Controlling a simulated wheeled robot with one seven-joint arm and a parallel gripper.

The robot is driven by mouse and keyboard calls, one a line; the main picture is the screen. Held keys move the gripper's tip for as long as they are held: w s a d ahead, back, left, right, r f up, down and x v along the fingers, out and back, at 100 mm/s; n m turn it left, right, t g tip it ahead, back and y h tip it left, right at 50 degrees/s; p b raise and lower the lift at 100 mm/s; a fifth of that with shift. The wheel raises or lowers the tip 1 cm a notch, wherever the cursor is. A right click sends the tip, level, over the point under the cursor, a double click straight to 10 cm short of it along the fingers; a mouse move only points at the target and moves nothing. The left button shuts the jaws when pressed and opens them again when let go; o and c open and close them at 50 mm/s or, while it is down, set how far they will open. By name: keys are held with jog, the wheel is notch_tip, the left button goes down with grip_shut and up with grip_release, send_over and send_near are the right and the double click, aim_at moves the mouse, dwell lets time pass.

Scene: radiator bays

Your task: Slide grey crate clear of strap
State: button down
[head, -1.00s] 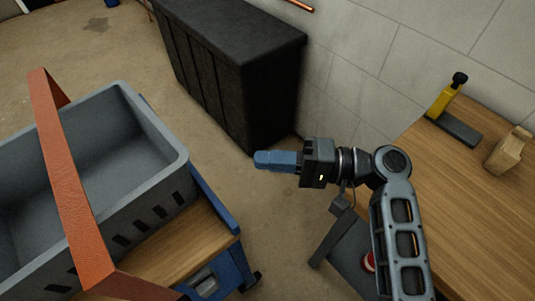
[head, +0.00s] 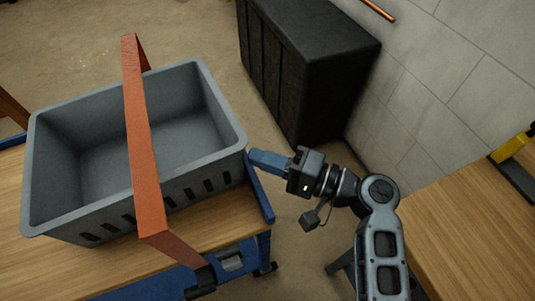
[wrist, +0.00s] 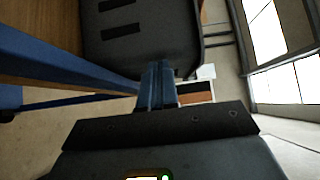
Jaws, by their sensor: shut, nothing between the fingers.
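The grey crate (head: 215,166) is an open, empty-looking box with slots in its near wall. It sits on a wooden-topped blue cart (head: 30,260) at left in the head view. An orange-brown strap (head: 142,150) arches over the crate, across its middle, and comes down at the cart's near edge. My gripper (head: 256,158) is shut and empty, pointing left just beside the crate's right corner; I cannot tell if they touch. In the wrist view my shut fingers (wrist: 158,85) are close to the slotted crate wall (wrist: 135,45). The strap is not clear there.
A black cabinet (head: 310,75) stands on the floor behind, against the grey block wall (head: 440,80). A wooden bench (head: 470,220) holding a yellow item (head: 512,145) is at right. The cart's blue frame (wrist: 60,60) runs close to my fingers.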

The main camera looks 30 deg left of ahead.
aim_at(171, 190)
jog(key=s+a, duration=0.3)
jog(key=s, duration=0.1)
jog(key=s+a, duration=0.8)
jog(key=s, duration=0.1)
jog(key=shift+s+a, duration=0.1)
jog(key=shift+a, duration=0.05)
jog(key=shift+w, duration=0.2)
dwell(0.5)
